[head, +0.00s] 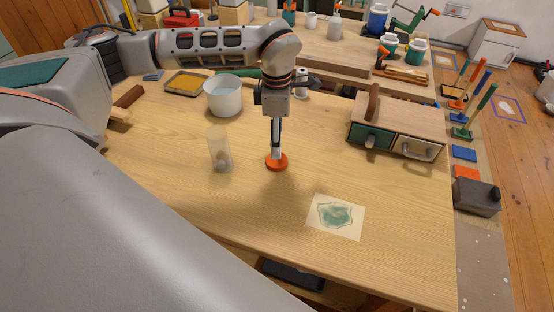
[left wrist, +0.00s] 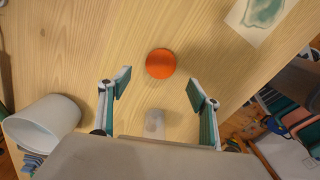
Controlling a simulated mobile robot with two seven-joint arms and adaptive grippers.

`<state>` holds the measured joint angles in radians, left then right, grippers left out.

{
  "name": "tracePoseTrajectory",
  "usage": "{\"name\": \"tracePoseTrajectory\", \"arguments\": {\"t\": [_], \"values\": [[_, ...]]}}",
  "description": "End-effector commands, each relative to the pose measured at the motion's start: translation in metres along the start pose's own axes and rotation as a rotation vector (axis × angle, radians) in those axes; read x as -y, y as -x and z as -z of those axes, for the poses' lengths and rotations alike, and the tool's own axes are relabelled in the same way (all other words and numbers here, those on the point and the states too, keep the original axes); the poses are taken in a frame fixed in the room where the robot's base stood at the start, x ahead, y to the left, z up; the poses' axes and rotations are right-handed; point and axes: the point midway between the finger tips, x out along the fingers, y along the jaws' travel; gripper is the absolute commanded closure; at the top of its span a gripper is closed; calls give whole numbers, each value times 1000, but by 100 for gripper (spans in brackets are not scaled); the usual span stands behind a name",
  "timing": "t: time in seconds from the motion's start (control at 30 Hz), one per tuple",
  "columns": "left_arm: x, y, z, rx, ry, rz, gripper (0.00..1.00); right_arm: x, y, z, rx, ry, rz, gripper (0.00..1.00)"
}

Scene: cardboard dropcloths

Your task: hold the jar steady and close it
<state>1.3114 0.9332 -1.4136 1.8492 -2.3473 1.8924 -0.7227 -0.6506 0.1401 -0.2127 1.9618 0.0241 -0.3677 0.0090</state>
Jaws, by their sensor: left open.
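The jar (head: 219,148) is a clear, see-through cylinder standing upright on the wooden table, with something small and grey low inside it. An orange round lid (head: 277,162) lies on the table to the right of the jar. My left gripper (head: 276,150) points straight down over the lid. In the left wrist view the left gripper (left wrist: 160,90) is open and empty, and the lid (left wrist: 160,63) shows beyond its fingertips. The jar (left wrist: 154,123) shows there between the fingers, partly hidden by my wrist. My right gripper is not in view.
A white pot (head: 224,98) stands behind the jar. A wooden drawer box (head: 398,125) is at the right back of the table (head: 160,135). A paper with a green blot (head: 336,216) lies front right. The tabletop around jar and lid is clear.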

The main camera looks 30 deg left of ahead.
Motion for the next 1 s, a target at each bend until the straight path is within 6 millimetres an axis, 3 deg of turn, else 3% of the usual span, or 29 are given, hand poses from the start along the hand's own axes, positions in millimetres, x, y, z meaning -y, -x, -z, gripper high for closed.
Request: {"name": "tracePoseTrajectory", "arguments": {"t": [0.17, 0.5, 0.8, 1.0], "values": [[1, -20, 0, -1, 1, 3, 37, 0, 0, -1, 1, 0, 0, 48], [1, -23, 1, 0, 0, 2, 37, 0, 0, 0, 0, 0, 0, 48], [3, -63, 5, 0, -1, 4, 37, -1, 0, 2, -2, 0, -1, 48], [2, -73, 5, 1, 0, 1, 37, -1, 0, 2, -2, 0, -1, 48]]}}
